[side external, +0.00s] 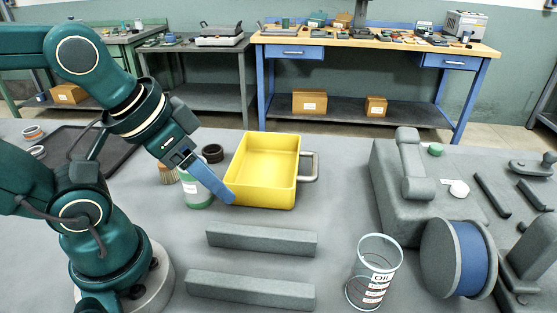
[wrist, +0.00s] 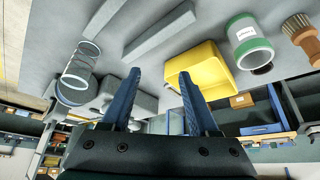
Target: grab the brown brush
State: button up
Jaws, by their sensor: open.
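The brown brush (side external: 168,173) stands on the grey table at the left, beside the green-and-white can (side external: 195,188) and partly hidden by my arm in the side view. In the wrist view the brush (wrist: 301,30) is at the upper right corner, cut off by the frame edge, with a wider bristle end and a narrower end. My gripper (side external: 212,183) is in front of the yellow bin's (side external: 236,165) left side, with blue fingers. In the wrist view its two fingers (wrist: 159,78) are apart with nothing between them. The brush lies well to the side of them.
A dark ring (side external: 213,153) is behind the can. Two grey bars (side external: 262,240) lie in front of the bin. A clear oil cup (side external: 374,270) and a grey grinder (side external: 410,185) stand to the right. A dark tray (side external: 70,150) lies at the left.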

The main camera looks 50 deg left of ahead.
jog(key=shift+r, duration=0.1)
notch_tip(320, 180, up, 5)
jog(key=w+a+m+g+y, duration=0.1)
jog(key=a+m+g+y, duration=0.5)
jog(key=a, duration=0.7)
jog(key=w+a+m+g+y, duration=0.1)
jog(key=a+m+g+y, duration=0.2)
jog(key=a+g, duration=0.75)
jog(key=shift+t, duration=0.95)
jog(key=a+f, duration=0.1)
jog(key=f, duration=0.3)
jog(key=a+f, duration=0.1)
jog(key=f, duration=0.3)
jog(key=a+f, duration=0.1)
jog(key=f, duration=0.4)
jog(key=shift+s+a, duration=0.3)
jog(key=shift+s, duration=0.05)
jog(key=shift+s+a+f, duration=0.1)
jog(key=shift+a+f, duration=0.05)
jog(key=shift+f, duration=0.05)
jog(key=shift+x, duration=2.3)
grip_shut()
